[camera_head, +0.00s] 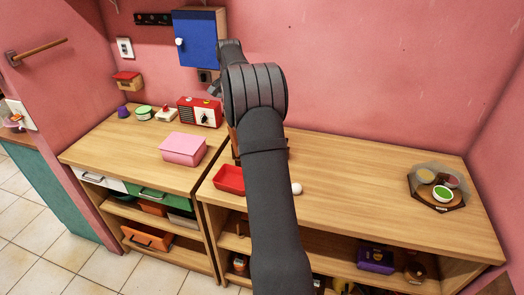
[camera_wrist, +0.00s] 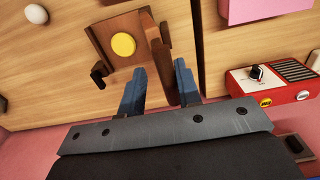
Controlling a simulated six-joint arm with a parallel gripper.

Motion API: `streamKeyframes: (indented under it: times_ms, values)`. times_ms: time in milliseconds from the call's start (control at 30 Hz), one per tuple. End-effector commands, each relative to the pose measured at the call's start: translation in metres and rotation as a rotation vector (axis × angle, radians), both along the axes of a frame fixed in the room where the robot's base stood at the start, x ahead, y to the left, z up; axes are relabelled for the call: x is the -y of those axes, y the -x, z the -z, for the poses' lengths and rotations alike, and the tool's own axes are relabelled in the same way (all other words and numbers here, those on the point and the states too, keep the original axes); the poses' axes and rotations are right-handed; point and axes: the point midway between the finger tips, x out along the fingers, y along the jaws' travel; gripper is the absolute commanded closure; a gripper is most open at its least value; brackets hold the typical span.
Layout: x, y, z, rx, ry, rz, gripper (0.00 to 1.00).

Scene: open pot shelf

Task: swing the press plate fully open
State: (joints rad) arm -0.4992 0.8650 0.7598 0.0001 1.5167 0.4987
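The press shows in the wrist view as a brown wooden base (camera_wrist: 106,33) with a round yellow piece (camera_wrist: 123,45) on it and a dark handle (camera_wrist: 97,76) at one corner. The press plate (camera_wrist: 156,42) stands up from the base's right side, seen nearly edge-on. My gripper (camera_wrist: 158,68) has its blue fingers apart, with the plate's lower part between them, closer to the right finger. I cannot tell whether that finger touches it. In the head view my arm hides my fingers and most of the press.
A red radio (camera_head: 200,112) and a pink box (camera_head: 183,149) stand on the left counter. A red tray (camera_head: 229,179) and a white ball (camera_head: 296,188) are near the press. A blue cabinet door (camera_head: 195,41) is on the wall. The right counter is mostly clear.

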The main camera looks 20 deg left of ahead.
Motion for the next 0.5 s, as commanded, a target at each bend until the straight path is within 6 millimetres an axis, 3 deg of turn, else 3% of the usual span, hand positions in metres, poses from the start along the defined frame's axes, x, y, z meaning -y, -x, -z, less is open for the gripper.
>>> streamKeyframes:
  times_ms: [267, 500]
  values:
    - [0.000, 0.000, -0.001, 0.000, 0.000, 0.000, 0.69]
    - [0.000, 0.000, -0.015, 0.001, 0.000, 0.000, 0.69]
